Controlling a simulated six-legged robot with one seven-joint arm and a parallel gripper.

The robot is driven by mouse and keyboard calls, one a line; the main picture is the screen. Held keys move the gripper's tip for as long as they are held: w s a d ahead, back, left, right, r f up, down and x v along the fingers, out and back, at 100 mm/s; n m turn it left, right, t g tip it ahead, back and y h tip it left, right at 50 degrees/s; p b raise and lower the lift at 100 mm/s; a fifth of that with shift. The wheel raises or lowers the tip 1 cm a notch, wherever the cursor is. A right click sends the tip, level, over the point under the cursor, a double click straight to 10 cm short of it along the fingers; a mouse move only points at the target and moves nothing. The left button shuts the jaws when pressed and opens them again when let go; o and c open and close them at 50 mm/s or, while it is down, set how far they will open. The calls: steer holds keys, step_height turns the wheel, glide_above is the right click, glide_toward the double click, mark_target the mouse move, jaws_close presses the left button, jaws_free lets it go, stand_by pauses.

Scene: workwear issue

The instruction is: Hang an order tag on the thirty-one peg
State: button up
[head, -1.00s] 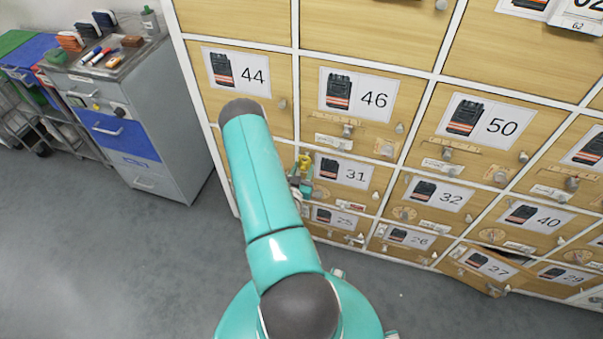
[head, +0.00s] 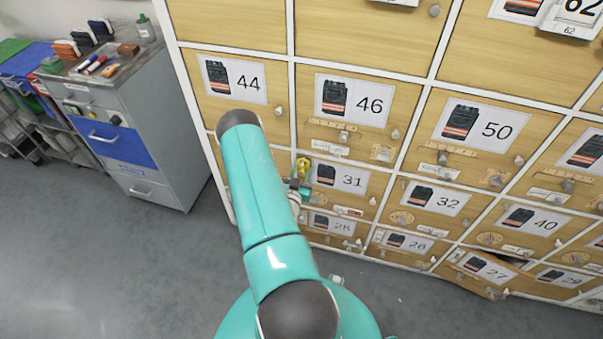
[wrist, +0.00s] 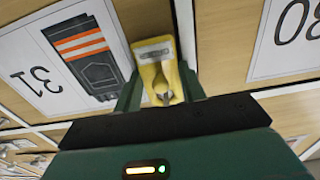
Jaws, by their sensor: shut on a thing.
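My gripper (wrist: 162,90) is shut on a yellow tag (wrist: 160,70) with a pale label strip. The tag also shows as a small yellow patch in the head view (head: 303,166). It is at the left part of the thirty-one door, beside the door's printed 31 card (head: 340,177); the card appears upside down in the wrist view (wrist: 75,60). A small grey metal piece (wrist: 166,98) shows at the tag's near end; I cannot tell whether it is the peg. I cannot tell whether the tag touches the door.
Numbered wooden locker doors surround the spot, with 46 (head: 357,100) above and 32 (head: 437,198) to the right. The 27 door (head: 483,273) at the bottom stands ajar. A grey cabinet (head: 160,165) with tools on top is at left. Open grey floor lies between.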

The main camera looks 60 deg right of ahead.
steer(key=o, duration=1)
steer(key=shift+o, duration=0.2)
steer(key=s+a, duration=0.2)
steer(key=a, duration=1.1)
steer(key=shift+a, duration=0.35)
